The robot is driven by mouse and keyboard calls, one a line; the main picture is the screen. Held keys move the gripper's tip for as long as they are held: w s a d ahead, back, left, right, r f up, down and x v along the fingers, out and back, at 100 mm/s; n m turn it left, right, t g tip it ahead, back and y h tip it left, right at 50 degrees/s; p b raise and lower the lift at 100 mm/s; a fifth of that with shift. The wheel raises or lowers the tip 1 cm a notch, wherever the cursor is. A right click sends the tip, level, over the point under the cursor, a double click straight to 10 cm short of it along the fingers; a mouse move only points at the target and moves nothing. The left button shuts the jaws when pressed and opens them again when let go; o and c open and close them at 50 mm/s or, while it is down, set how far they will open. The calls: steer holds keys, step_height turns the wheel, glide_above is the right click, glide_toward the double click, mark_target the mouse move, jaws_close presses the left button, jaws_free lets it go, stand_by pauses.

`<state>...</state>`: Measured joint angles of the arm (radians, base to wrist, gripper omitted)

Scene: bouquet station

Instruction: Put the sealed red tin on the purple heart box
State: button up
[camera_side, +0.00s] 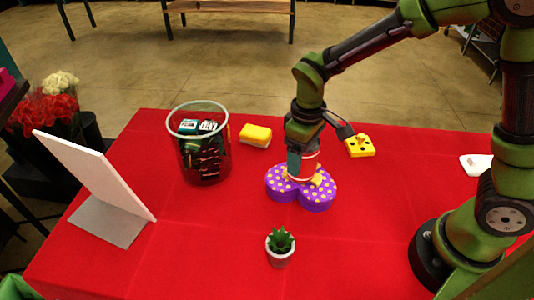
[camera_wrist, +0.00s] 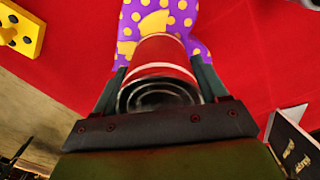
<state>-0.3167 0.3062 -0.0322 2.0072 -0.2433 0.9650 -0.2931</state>
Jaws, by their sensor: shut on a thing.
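The purple heart box (camera_side: 316,199) with yellow dots lies on the red table in the middle of the side view. It also shows at the top of the wrist view (camera_wrist: 202,48). My gripper (camera_side: 303,170) points down over the box. In the wrist view my gripper (camera_wrist: 160,85) is shut on the red tin (camera_wrist: 161,54), with one finger on each side. The tin has a white band and a ringed silvery end facing the camera. It is directly over or on the box; I cannot tell whether they touch. In the side view my gripper hides most of the tin.
A glass container (camera_side: 205,165) with dark packets stands left of the box, near a yellow sponge (camera_side: 256,133). A yellow block (camera_side: 360,147) lies behind right. A potted succulent (camera_side: 280,248) stands in front. A white panel (camera_side: 97,178) stands at left.

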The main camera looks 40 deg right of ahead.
steer(key=o, duration=1.3)
steer(key=shift+f, duration=0.1)
step_height(320, 180, up, 11)
steer(key=shift+r, duration=0.1)
steer(key=shift+s+d+r, duration=0.1)
steer(key=shift+d+r, duration=0.05)
steer(key=shift+r, duration=0.5)
steer(key=s+d+r+m+t+y, duration=0.1)
steer(key=s+d+r+m+t, duration=0.1)
steer(key=s, duration=0.3)
steer(key=s+d+r+m+t+y, duration=0.1)
steer(key=s+d+m+t, duration=0.4)
steer(key=s, duration=0.1)
steer(key=shift+s+r+m, duration=0.2)
steer(key=shift+r+m, duration=0.1)
steer(key=shift+r, duration=0.05)
